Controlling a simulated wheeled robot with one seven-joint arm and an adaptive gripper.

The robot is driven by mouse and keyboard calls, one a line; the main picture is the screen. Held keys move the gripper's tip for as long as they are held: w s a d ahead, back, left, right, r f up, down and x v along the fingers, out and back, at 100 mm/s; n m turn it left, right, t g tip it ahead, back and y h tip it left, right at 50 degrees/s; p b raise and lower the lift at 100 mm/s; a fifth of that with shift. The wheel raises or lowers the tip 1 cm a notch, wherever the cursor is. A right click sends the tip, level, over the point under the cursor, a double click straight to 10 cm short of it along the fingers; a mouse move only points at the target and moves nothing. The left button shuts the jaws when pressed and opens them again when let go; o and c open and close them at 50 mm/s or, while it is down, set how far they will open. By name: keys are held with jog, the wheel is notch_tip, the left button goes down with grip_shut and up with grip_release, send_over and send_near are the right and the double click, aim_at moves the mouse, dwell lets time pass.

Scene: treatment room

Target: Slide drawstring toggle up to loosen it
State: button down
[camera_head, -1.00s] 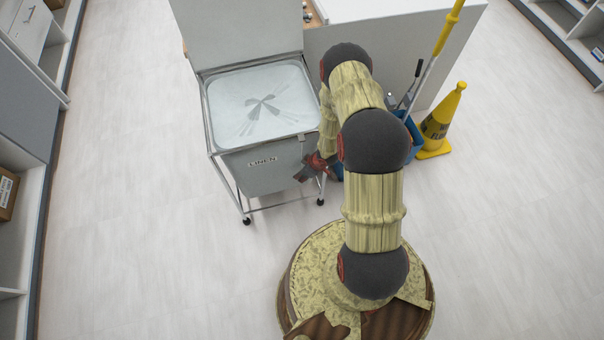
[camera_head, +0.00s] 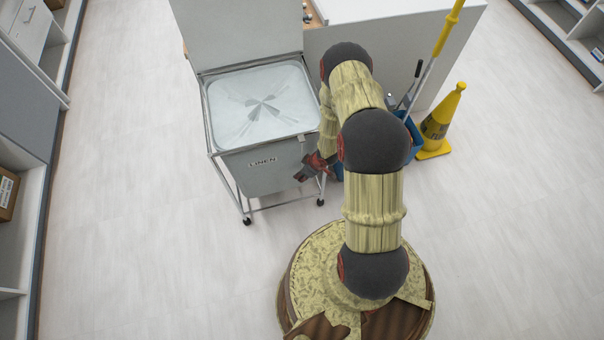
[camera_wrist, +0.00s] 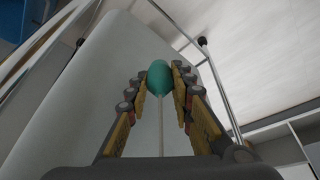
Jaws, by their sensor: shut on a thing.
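The green drawstring toggle (camera_wrist: 159,76) sits between the two fingertips of my gripper (camera_wrist: 160,84) in the wrist view. The fingers are shut on it from both sides. A thin pale cord (camera_wrist: 160,125) runs in line with it between the fingers. In the head view my gripper (camera_head: 311,169) is at the front right corner of the grey linen bag (camera_head: 262,178), which is marked "LINEN". The toggle is too small to make out there. The bag's pale top (camera_head: 235,90) shows folds gathered at the middle.
The bag hangs in a metal wheeled frame (camera_head: 231,192) with a raised lid (camera_head: 235,30) behind. A yellow cone (camera_head: 441,120) and a blue mop bucket (camera_head: 413,138) stand to the right. The floor (camera_head: 150,240) in front and left is clear.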

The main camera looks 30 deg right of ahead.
notch_tip(320, 180, up, 16)
jog(key=p, duration=1.1)
jog(key=shift+w+p, duration=0.15)
jog(key=shift+p, duration=0.2)
jog(key=c, duration=1.9)
grip_release()
jog(key=o, duration=0.4)
jog(key=shift+c, duration=0.2)
jog(key=v, duration=1.2)
jog(key=shift+s, duration=0.2)
jog(key=shift+f, duration=0.1)
